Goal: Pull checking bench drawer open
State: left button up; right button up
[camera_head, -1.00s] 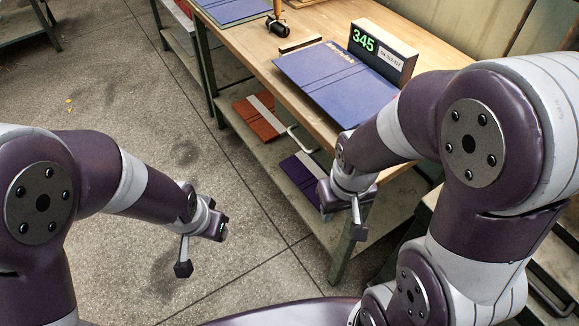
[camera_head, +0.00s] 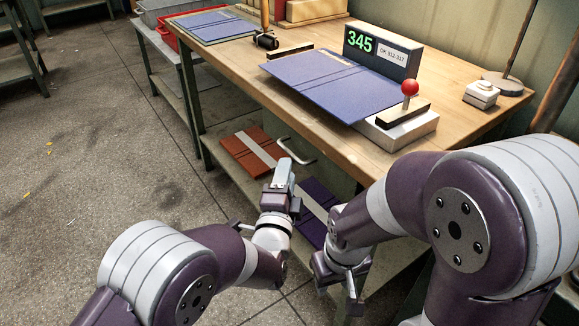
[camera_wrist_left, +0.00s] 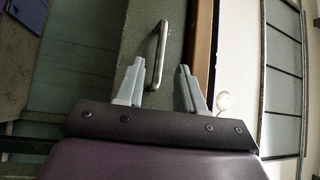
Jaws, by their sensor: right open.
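The checking bench (camera_head: 235,85) has a wooden top. A bent metal drawer handle (camera_head: 298,153) sticks out below its front edge. In the left wrist view the handle (camera_wrist_left: 160,50) stands out from a grey-green drawer front (camera_wrist_left: 176,58), its lower end between the fingers, closer to the left one. My left gripper (camera_head: 283,172) is raised just in front of the handle; in its wrist view the fingers (camera_wrist_left: 160,88) are apart, with no grip on the handle. My right gripper (camera_head: 342,285) is open and empty, lower and to the right.
A blue folder (camera_head: 330,82), a display reading 345 (camera_head: 381,50) and a red-knobbed device (camera_head: 405,122) are on the bench. A brown folder (camera_head: 240,150) and a purple folder (camera_head: 310,205) lie on the lower shelf.

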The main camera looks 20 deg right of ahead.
pick_arm(q)
jog(key=b+x, duration=0.1)
jog(key=x, duration=0.4)
jog(key=shift+c, duration=0.3)
grip_shut()
jog(key=shift+s+a, duration=0.1)
